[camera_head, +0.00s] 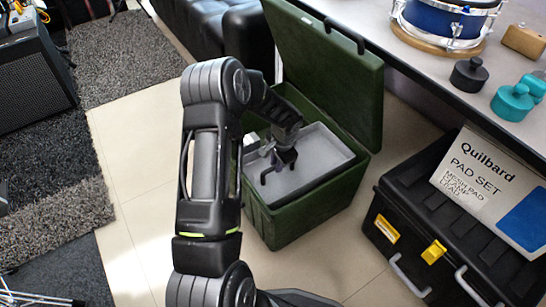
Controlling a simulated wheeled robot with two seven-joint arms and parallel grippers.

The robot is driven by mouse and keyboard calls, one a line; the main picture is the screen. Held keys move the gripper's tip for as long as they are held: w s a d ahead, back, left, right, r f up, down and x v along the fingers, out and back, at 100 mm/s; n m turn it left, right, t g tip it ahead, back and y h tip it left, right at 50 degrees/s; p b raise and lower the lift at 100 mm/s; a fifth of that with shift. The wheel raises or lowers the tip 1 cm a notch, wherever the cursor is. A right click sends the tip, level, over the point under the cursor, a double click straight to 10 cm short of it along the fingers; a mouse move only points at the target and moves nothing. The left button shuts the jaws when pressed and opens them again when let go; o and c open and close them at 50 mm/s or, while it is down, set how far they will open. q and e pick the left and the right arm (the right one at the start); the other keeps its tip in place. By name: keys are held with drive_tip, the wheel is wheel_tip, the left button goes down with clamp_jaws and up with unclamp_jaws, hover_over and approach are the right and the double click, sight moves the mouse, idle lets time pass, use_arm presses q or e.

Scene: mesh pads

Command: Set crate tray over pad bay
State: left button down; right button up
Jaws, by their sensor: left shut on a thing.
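The grey crate tray (322,152) is in the mouth of the green crate (290,222), roughly level with its rim. I cannot tell whether it rests there or hangs slightly above. My left gripper (277,166) comes down over the tray's left part and is shut on it, near a dark handle-like piece. The exact grip is partly hidden by the gripper and arm. The pad bay below the tray is hidden. My right gripper is not in view.
The crate's green lid (335,75) stands open behind it. A black toolbox (440,235) with a Quilbard pad set box (490,190) is at right. A table (420,55) holds a blue drum (447,22) and dark and teal weights. Tiled floor (135,210) is clear at left.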

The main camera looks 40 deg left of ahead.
sight(282, 184)
use_arm(q)
drive_tip(key=shift+s+d, duration=0.25)
drive_tip(key=shift+d, duration=0.55)
drive_tip(key=shift+s+d, duration=0.2)
drive_tip(key=shift+d, duration=0.6)
drive_tip(key=c, duration=1.4)
unclamp_jaws()
drive_tip(key=shift+o, duration=0.2)
drive_tip(key=shift+r, duration=0.1)
wheel_tip(282, 184, up, 8)
drive_tip(key=d+p, duration=0.1)
drive_tip(key=p, duration=0.2)
drive_tip(key=shift+s+d+f, duration=0.2)
drive_tip(key=shift+s+f, duration=0.05)
